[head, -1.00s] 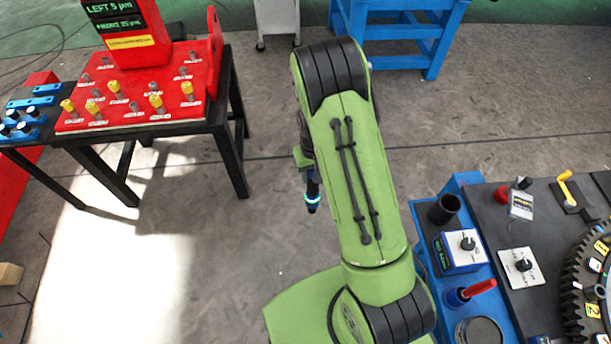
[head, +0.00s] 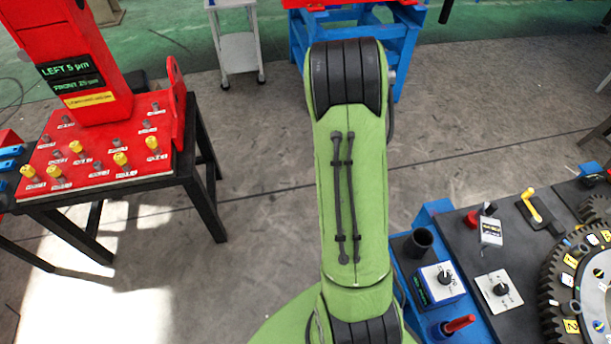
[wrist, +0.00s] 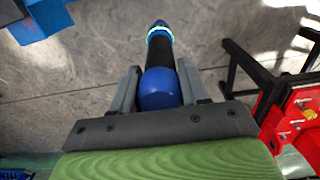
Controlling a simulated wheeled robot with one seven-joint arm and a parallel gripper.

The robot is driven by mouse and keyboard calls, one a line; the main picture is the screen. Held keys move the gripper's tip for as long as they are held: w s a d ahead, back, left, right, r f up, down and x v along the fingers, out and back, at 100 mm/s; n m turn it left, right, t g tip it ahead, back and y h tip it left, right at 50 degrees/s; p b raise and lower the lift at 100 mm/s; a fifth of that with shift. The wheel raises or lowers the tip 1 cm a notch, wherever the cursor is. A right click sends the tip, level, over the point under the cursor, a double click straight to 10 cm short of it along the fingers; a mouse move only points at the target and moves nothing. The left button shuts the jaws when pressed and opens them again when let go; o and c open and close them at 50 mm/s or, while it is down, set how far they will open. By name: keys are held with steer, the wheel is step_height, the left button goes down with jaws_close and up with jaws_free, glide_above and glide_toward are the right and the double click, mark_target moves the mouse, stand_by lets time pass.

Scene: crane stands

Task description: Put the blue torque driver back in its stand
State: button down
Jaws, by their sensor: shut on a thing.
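The torque driver (wrist: 160,55) shows in the wrist view, with a blue rounded end near my gripper, a black shaft and a glowing green-cyan ring near its far blue tip. My gripper (wrist: 158,82) is shut on it, one grey finger on each side, above open floor. In the head view, my green arm hides the gripper and the driver. On the blue bench (head: 428,212) at right stand an empty-looking black cup (head: 418,243) and a blue holder (head: 437,331) with a red-handled tool (head: 459,324) in it. I cannot tell which is the blue driver's stand.
A blue box with a black knob (head: 440,284) sits between cup and holder. A dark table with a large gear (head: 556,286) lies further right. A red table (head: 120,180) with yellow-capped pegs stands left. A grey cart (head: 238,52) stands behind. The floor between is clear.

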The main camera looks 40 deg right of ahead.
steer(key=s+d+r+m+p, duration=0.2)
steer(key=s+d+r, duration=0.3)
steer(key=s+r, duration=0.3)
steer(key=s+d+r+m+p, duration=0.2)
steer(key=s+d+r, duration=0.4)
steer(key=s, duration=1.1)
step_height(320, 180, up, 3)
steer(key=shift+d+r+m, duration=0.1)
steer(key=shift+d+m, duration=0.1)
steer(key=shift+m, duration=0.7)
step_height(320, 180, down, 6)
steer(key=b, duration=0.4)
steer(key=shift+b, duration=0.35)
step_height(320, 180, down, 9)
steer(key=b, duration=0.7)
steer(key=shift+f+b, duration=0.2)
steer(key=shift+b, duration=0.1)
steer(key=shift+c, duration=2.4)
jaws_free()
steer(key=shift+a, duration=0.1)
